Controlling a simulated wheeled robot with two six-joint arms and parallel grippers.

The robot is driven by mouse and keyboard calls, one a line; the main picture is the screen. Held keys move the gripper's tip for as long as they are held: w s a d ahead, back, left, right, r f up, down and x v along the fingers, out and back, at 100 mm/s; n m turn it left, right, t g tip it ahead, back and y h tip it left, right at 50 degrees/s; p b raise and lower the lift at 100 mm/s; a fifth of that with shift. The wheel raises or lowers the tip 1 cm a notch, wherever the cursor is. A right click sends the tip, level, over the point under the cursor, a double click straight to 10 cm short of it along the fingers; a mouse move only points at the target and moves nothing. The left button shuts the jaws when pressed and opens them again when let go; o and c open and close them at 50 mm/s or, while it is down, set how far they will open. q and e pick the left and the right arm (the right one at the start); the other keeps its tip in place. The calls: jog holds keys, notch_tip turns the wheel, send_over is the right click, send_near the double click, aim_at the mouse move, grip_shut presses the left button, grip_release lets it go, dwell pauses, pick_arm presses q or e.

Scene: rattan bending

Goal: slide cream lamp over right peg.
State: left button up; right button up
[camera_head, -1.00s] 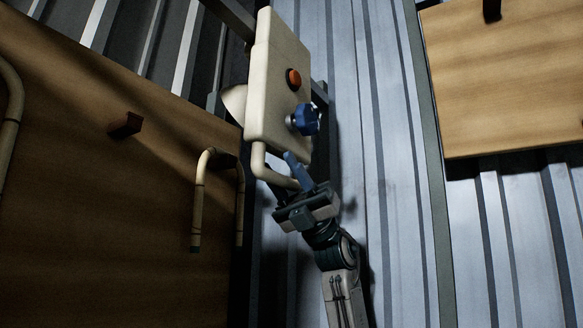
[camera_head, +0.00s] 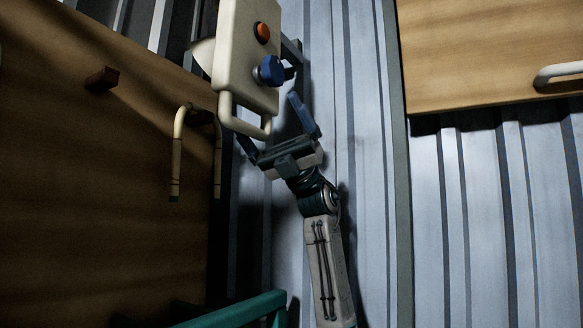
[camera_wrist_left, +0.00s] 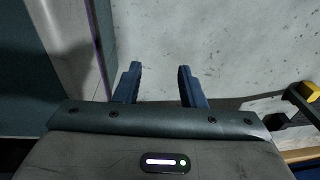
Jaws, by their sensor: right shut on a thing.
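A cream panel (camera_head: 240,60) with an orange button and a blue knob stands at the top left of centre in the head view. It has a bent cream handle (camera_head: 226,113) at its lower end. I cannot tell whether this is the cream lamp. My right gripper (camera_head: 275,131) is at the handle, shut on it with fingers on either side; their contact is hard to see. A dark red-brown peg (camera_head: 103,78) juts bare from the left board. My left gripper (camera_wrist_left: 158,83) is open and empty in the left wrist view.
A bent cream U-shaped piece (camera_head: 178,150) hangs on the brown left board (camera_head: 90,220). A wooden board (camera_head: 480,55) at the upper right carries a cream tube (camera_head: 558,72). Corrugated metal walling (camera_head: 365,190) lies between. A green bar (camera_head: 235,312) crosses the bottom.

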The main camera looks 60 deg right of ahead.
jog(key=shift+g, duration=0.3)
jog(key=d+f, duration=0.1)
jog(key=s+d+f+b, duration=0.1)
jog(key=d+f+b, duration=0.1)
jog(key=shift+s, duration=0.3)
jog(key=shift+s+d+b, duration=0.2)
jog(key=shift+d+b, duration=0.1)
jog(key=shift+b, duration=0.05)
jog(key=shift+c, duration=0.6)
jog(key=s, duration=0.2)
jog(key=shift+s+d+n, duration=0.3)
jog(key=shift+s+d, duration=0.05)
jog(key=c, duration=0.8)
pick_arm(q)
jog(key=w+d+r+b, duration=0.1)
jog(key=w+r+b, duration=0.1)
jog(key=w+r, duration=0.4)
jog(key=shift+w+d+t+b, duration=0.3)
jog(key=shift+w+d+b, duration=0.1)
jog(key=shift+w, duration=2.45)
pick_arm(e)
jog(key=shift+w+d+f, duration=0.25)
jog(key=shift+d+f, duration=0.4)
jog(key=shift+f, duration=0.05)
jog(key=shift+w+d+f, duration=0.2)
jog(key=shift+d+f, duration=0.45)
jog(key=shift+f, duration=0.05)
